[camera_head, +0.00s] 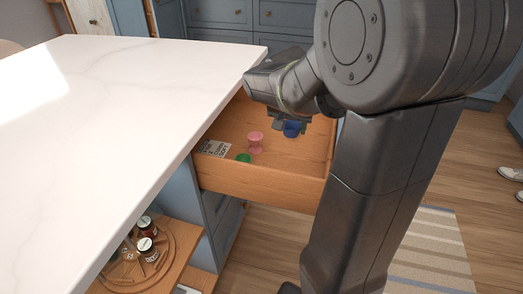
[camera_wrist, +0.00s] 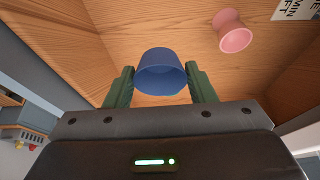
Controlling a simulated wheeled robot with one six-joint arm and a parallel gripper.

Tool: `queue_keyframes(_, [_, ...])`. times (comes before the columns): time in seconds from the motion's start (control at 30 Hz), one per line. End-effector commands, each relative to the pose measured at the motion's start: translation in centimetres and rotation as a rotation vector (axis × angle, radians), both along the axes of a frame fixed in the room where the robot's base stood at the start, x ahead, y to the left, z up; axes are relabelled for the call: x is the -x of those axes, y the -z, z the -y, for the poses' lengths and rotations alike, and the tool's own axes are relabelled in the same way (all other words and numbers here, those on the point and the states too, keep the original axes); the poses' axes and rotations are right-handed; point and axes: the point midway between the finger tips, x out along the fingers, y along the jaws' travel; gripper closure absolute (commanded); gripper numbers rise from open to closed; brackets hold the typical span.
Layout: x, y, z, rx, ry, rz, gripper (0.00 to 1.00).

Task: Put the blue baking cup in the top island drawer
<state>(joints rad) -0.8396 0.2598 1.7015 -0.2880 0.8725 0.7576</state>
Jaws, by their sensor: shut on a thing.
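The blue baking cup (camera_wrist: 160,80) is held between the two green fingers of my gripper (camera_wrist: 161,86) in the wrist view. In the head view the blue cup (camera_head: 292,129) shows below my gripper (camera_head: 290,122), over the inside of the open top island drawer (camera_head: 262,190). The drawer is wooden and pulled out from under the white counter. Whether the cup touches the drawer floor I cannot tell. My arm hides the drawer's right part in the head view.
A pink egg-cup-shaped item (camera_head: 255,141), a green item (camera_head: 243,158) and a printed card (camera_head: 214,149) lie in the drawer. The white countertop (camera_head: 120,95) is clear. Below it, a round wooden tray (camera_head: 165,262) with jars sits on a pulled-out shelf.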

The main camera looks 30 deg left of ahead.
Motion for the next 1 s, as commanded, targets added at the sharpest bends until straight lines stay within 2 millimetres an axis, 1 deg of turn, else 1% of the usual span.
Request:
queue_keyframes(0.03, [0.1, 0.7, 0.0, 0.001, -0.002, 0.0, 0.72])
queue_keyframes(0.17, [0.1, 2.0, 0.0, 0.003, -0.002, -0.002, 0.72])
queue_keyframes(0.33, [0.1, 4.9, 0.0, 0.004, -0.002, -0.003, 0.72])
queue_keyframes(0.57, [0.1, 7.3, 0.0, 0.003, -0.002, -0.002, 0.72])
queue_keyframes(0.73, [0.1, 10.2, 0.0, 0.004, -0.003, -0.002, 0.72])
queue_keyframes(0.8, [0.1, 10.7, 0.0, 0.002, -0.002, -0.001, 0.72])
queue_keyframes(1.0, [0.1, 10.6, 0.0, 0.0, -0.002, 0.0, 0.72])
